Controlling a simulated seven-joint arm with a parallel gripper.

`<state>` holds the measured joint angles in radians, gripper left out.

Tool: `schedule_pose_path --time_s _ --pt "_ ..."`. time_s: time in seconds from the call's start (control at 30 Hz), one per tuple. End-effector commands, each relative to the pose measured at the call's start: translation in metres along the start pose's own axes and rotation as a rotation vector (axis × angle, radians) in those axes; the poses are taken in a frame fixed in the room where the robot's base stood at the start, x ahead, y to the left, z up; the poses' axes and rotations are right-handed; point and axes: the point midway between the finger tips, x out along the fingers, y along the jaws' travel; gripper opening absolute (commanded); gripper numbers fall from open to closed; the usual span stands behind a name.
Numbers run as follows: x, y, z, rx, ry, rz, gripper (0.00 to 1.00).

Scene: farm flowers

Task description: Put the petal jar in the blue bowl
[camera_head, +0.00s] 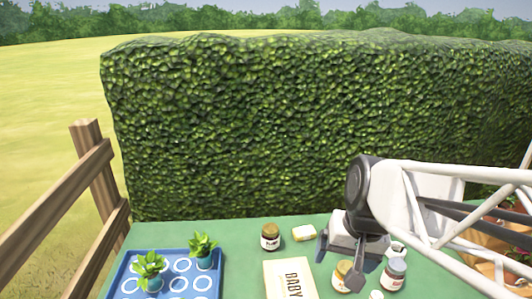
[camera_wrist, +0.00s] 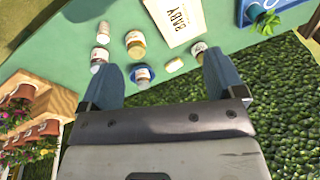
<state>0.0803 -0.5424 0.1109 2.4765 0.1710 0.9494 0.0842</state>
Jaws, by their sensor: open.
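My gripper (camera_head: 345,262) is open and empty above the table's right part. In the wrist view its two blue-grey fingers (camera_wrist: 160,80) are wide apart. Between them, farther off, a blue bowl (camera_wrist: 152,70) shows as a rim around a white-labelled jar (camera_wrist: 141,76), which appears to sit in it. In the head view my gripper mostly hides this spot. Other jars stand nearby: a gold-lidded one (camera_head: 342,275), a grey-lidded one with a reddish label (camera_head: 393,274) and a dark one (camera_head: 270,237). The labels are too small to tell which is the petal jar.
A cream box marked BABY (camera_head: 290,280) lies at the front middle. A blue tray (camera_head: 128,285) with potted plants stands left. A hedge (camera_head: 290,120) rises behind the green table (camera_head: 230,235). Wooden planters (camera_wrist: 45,100) stand beside it.

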Motion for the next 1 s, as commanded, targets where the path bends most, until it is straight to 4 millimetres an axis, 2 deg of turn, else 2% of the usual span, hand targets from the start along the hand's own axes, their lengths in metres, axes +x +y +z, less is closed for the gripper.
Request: schedule_pose_path --time_s 0.1,0.3,1.0 --pt "-0.01 0.003 0.018 -0.119 0.042 0.056 0.88" --pt "-0.018 0.007 0.032 -0.231 0.08 0.115 0.88" --pt "-0.02 0.009 0.035 -0.249 0.086 0.126 0.88"
